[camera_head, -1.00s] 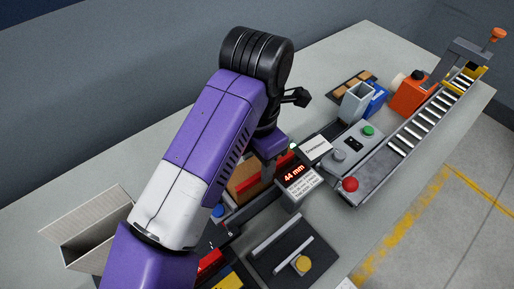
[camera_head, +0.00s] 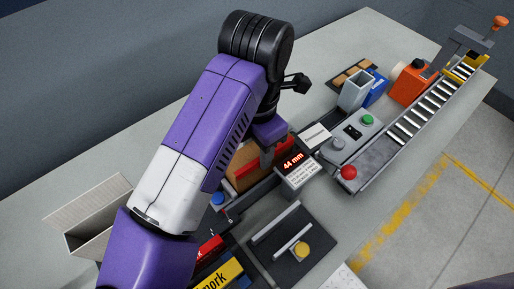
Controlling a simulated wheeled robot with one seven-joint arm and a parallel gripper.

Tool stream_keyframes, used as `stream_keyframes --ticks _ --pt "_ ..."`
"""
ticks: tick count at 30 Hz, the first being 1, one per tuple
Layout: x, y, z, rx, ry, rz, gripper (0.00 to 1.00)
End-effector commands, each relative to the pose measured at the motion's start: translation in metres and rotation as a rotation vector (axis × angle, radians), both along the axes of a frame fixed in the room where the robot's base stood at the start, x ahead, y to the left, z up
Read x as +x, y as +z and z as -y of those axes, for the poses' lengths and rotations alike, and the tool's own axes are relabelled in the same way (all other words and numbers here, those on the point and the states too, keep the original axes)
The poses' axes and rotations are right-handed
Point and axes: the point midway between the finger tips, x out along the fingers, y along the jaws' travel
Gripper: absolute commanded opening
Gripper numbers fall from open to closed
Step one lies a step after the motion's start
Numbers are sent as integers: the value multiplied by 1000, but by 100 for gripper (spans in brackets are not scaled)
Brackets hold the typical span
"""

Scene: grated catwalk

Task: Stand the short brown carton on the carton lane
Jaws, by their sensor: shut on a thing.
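A brown carton (camera_head: 244,180) shows low on the bench, partly hidden behind my purple and white arm. My gripper (camera_head: 266,160) points down at the carton's right end and is shut on it; the fingertips are mostly hidden. I cannot tell whether the carton touches the surface under it. A red strip (camera_head: 279,150) runs behind the carton, and a display reading 44 mm (camera_head: 293,162) stands right of it. A roller lane (camera_head: 428,112) runs toward the far right; no label shows whether it is the carton lane.
A grey control box (camera_head: 352,138) with a green button and a red knob (camera_head: 348,172) stands right of the display. Orange (camera_head: 410,84) and blue (camera_head: 377,92) items sit behind it. An open box (camera_head: 88,222) stands at left. A black plate (camera_head: 283,245) with a yellow knob lies in front.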

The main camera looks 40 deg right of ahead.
Motion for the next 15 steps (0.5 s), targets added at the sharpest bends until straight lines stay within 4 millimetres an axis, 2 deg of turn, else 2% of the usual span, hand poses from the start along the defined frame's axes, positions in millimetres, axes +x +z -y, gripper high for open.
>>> stream_keyframes --ticks 15 --pt "0 30 0 0 -1 2 4"
